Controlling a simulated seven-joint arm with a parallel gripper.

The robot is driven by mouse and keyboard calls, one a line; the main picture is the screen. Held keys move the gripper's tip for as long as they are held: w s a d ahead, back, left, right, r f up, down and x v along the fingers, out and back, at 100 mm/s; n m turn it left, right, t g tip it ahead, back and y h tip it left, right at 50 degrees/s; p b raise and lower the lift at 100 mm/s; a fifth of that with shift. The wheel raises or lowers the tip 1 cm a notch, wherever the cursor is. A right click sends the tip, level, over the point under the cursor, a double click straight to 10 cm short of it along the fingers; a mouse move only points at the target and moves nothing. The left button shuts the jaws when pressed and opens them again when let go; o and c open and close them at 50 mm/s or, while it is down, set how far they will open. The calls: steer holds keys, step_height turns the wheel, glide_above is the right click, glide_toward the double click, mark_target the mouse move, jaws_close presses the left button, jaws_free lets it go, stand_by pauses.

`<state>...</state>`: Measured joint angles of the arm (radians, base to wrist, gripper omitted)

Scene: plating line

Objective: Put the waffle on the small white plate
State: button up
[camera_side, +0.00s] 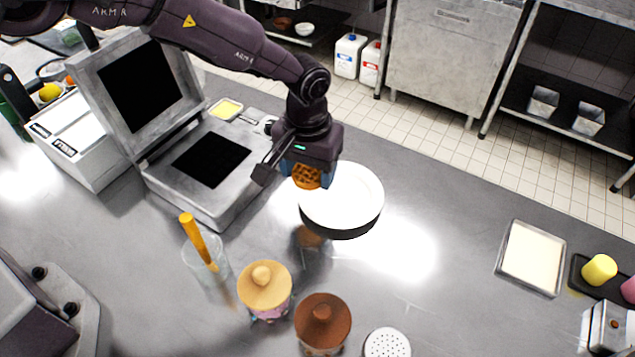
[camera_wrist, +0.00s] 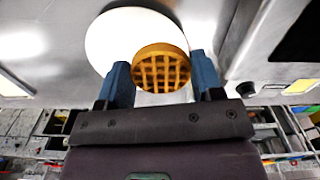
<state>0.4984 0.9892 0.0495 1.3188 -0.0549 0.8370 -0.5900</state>
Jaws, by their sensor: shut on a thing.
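The waffle (camera_side: 306,176) is round and golden brown with a grid pattern. My gripper (camera_side: 306,172) is shut on it, with a blue finger on each side. In the wrist view the waffle (camera_wrist: 161,70) sits between the blue fingers of my gripper (camera_wrist: 161,82). The small white plate (camera_side: 345,200) is on the steel counter, right of and below the waffle in the side view. In the wrist view the plate (camera_wrist: 115,38) lies behind the waffle, which overlaps its edge.
An open waffle iron (camera_side: 212,165) stands left of my gripper. A glass with an orange-handled tool (camera_side: 203,245) and lidded jars, one tan (camera_side: 264,285) and one brown (camera_side: 322,320), stand at the front. A metal tray (camera_side: 531,257) lies at right. The counter between plate and tray is clear.

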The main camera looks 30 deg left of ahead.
mark_target(317, 203)
steer(key=shift+w+d+f, duration=0.2)
steer(key=shift+w+f, duration=0.15)
steer(key=shift+f, duration=0.15)
steer(key=shift+w+d+f, duration=0.15)
steer(key=shift+w+f, duration=0.15)
steer(key=shift+f, duration=1.7)
steer(key=shift+f, duration=0.55)
steer(key=o, duration=0.7)
steer(key=shift+c, duration=0.2)
